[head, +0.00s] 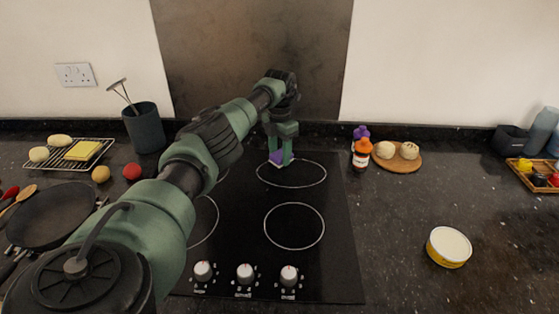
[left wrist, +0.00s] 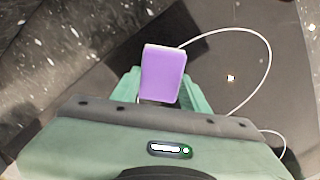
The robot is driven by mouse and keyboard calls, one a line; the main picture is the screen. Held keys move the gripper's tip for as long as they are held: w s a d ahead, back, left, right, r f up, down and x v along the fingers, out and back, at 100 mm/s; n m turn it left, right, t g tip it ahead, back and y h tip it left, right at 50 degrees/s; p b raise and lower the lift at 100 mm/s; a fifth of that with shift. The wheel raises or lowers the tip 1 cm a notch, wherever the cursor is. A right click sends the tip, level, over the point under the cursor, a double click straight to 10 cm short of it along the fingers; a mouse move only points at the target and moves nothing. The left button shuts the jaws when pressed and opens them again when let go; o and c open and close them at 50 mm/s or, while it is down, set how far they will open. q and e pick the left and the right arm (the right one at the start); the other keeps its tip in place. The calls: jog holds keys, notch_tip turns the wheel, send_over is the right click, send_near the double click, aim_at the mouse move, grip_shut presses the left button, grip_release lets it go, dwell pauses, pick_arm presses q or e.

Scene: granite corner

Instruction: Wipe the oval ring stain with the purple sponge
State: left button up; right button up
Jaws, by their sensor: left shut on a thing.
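My left gripper (head: 281,158) is shut on the purple sponge (head: 275,157), low over the back of the black cooktop. The sponge also shows between the fingers in the left wrist view (left wrist: 163,73). A thin pale oval ring (head: 291,187) lies on the cooktop just under and right of the sponge; its curved line also shows in the left wrist view (left wrist: 270,58). The sponge is at the ring's upper left edge. I cannot tell whether it touches the surface. My right gripper is not in view.
The cooktop (head: 340,255) has other pale rings and several front knobs (head: 245,272). A sauce bottle (head: 362,153) and a round board (head: 398,164) with buns stand to its right. A yellow tub (head: 449,247) is farther right. A pan (head: 50,215) and utensil pot (head: 145,127) are left.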

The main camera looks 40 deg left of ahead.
pick_arm(q)
jog(key=shift+a+f, duration=0.1)
jog(key=shift+a, duration=0.1)
jog(key=shift+w+a+r+p, duration=0.1)
jog(key=shift+w+r+p, duration=0.1)
jog(key=shift+r+p, duration=0.6)
notch_tip(320, 180, up, 4)
jog(key=p, duration=0.3)
jog(key=shift+s+f, duration=0.1)
jog(key=shift+f, duration=0.1)
jog(key=shift+r+p, duration=0.35)
jog(key=shift+r, duration=0.1)
notch_tip(320, 180, up, 3)
jog(key=p, duration=0.3)
